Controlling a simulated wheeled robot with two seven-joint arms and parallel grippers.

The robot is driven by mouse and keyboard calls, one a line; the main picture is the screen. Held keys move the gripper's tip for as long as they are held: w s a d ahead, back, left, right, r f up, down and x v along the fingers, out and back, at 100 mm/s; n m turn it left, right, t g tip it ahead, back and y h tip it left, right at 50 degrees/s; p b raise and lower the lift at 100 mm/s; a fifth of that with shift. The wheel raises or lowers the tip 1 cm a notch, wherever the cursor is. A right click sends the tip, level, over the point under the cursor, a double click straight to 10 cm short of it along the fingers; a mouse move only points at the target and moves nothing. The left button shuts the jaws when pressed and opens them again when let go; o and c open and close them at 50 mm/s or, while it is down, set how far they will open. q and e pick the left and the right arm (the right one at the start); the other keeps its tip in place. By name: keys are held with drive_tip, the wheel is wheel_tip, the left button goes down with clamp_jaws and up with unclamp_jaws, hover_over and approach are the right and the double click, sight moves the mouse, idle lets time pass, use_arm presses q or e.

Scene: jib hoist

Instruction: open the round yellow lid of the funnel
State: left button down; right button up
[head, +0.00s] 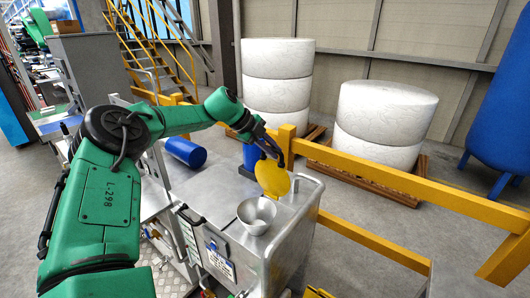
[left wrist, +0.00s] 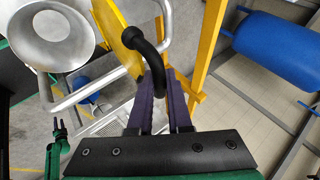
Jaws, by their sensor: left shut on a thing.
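The metal funnel (head: 257,215) stands on top of the grey metal machine, and its round mouth is uncovered. Its wide bowl also shows in the left wrist view (left wrist: 50,38). The round yellow lid (head: 272,179) stands steeply tilted behind the funnel's mouth, its face clear of the opening. In the left wrist view the lid (left wrist: 116,28) is nearly edge-on, with a black curved handle (left wrist: 146,46). My left gripper (left wrist: 165,88) is shut on this handle. A small dark gripper-like tip on a green link, seemingly my right gripper (left wrist: 58,132), shows at lower left; its fingers are unclear.
A bent metal rail (head: 313,182) runs along the machine's edge beside the lid. A yellow barrier (head: 400,181) stands behind, with white rolls (head: 385,125) on pallets beyond. A blue cylinder (head: 186,152) lies left of the funnel. Open air surrounds the lid's upper side.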

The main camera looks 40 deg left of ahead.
use_arm(q)
drive_tip(key=shift+w+f, duration=0.2)
drive_tip(key=shift+w, duration=0.1)
drive_tip(key=c, duration=0.8)
unclamp_jaws()
drive_tip(key=shift+c, duration=0.2)
drive_tip(key=shift+s+r, duration=0.1)
drive_tip(key=shift+r, duration=0.05)
drive_tip(key=shift+s+a+r, duration=0.1)
drive_tip(key=shift+a+r, duration=0.05)
drive_tip(key=shift+r, duration=0.1)
drive_tip(key=b+v, duration=0.2)
drive_tip(key=v, duration=1.2)
drive_tip(key=shift+w+r+b, duration=0.2)
drive_tip(key=shift+w+b, duration=0.1)
drive_tip(key=shift+b, duration=0.05)
